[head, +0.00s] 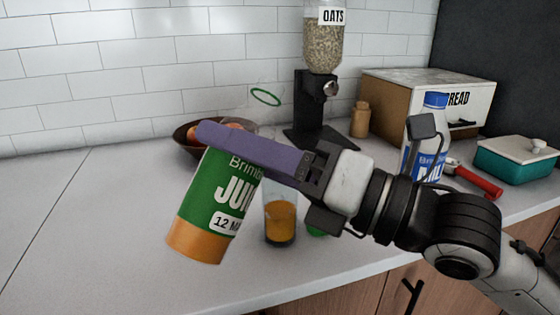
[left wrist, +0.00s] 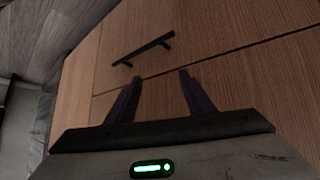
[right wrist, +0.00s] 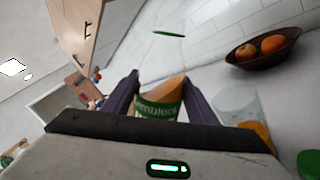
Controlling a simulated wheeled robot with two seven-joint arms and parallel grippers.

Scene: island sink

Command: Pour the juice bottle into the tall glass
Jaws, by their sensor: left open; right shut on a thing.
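The juice bottle (head: 210,205) has a green label and orange juice showing at its base. My right gripper (head: 212,136) is shut on it and holds it tilted, base to the lower left; it also shows between the fingers in the right wrist view (right wrist: 158,111). A thin green ring (head: 265,97), perhaps at the bottle's clear mouth, shows above. The tall glass (head: 281,215) stands upright on the counter, right of the bottle, with orange juice in its lower part. My left gripper (left wrist: 161,82) is open and empty before a wooden cabinet front.
A green cap (head: 317,230) lies beside the glass. A fruit bowl (head: 188,140), an oats dispenser (head: 312,95), a small jar (head: 360,119), a bread box (head: 395,95), a milk bottle (head: 432,105) and a teal dish (head: 515,165) stand behind. The counter's left is clear.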

